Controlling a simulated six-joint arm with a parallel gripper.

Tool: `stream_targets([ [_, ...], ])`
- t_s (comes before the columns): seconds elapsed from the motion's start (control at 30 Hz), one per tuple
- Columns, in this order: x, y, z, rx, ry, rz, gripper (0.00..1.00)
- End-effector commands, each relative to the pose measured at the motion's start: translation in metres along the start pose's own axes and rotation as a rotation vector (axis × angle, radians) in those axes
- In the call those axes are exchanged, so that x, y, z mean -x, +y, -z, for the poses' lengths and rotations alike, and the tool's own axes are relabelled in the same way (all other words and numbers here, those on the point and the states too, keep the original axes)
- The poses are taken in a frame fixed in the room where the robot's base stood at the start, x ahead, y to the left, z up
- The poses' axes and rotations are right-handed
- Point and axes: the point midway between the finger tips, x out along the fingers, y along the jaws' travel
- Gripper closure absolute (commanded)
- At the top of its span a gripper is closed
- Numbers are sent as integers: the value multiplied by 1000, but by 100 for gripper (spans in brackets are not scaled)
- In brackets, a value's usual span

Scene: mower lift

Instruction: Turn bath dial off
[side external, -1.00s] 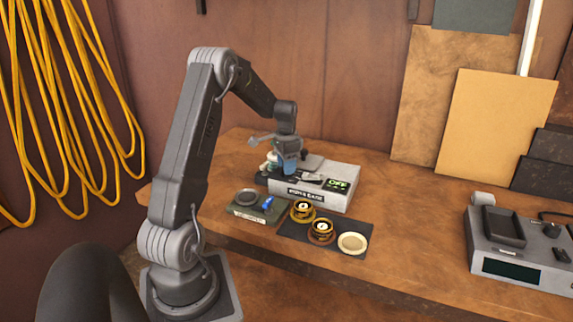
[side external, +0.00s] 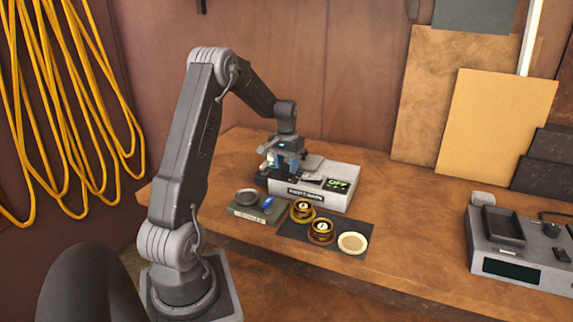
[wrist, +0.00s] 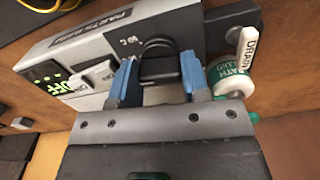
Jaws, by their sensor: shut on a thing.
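The parts bath (side external: 310,190) is a low light-grey box on the bench. Its green display (side external: 337,184) reads OFF and also shows in the wrist view (wrist: 45,80). My gripper (side external: 284,165) is at the left end of the bath, pointing down. In the wrist view, its two blue fingers (wrist: 160,80) stand on either side of a black looped part, which seems to be the bath dial (wrist: 158,62), and are closed on it. The lower part of the dial is hidden by the gripper.
A white DRAIN lever (wrist: 248,42) and a bath fluid bottle (wrist: 232,76) are close beside the right finger. A green tray (side external: 250,212) and a dark mat (side external: 290,230) with round parts lie in front. A grey device (side external: 520,250) stands at right.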

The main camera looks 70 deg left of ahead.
Motion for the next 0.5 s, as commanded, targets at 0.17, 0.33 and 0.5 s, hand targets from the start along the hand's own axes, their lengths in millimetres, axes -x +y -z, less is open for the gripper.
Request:
stream_targets([
  [0.17,1,0,0,168,2,0,81],
  [0.33,1,0,0,330,2,0,81],
  [0.5,1,0,0,491,2,0,81],
])
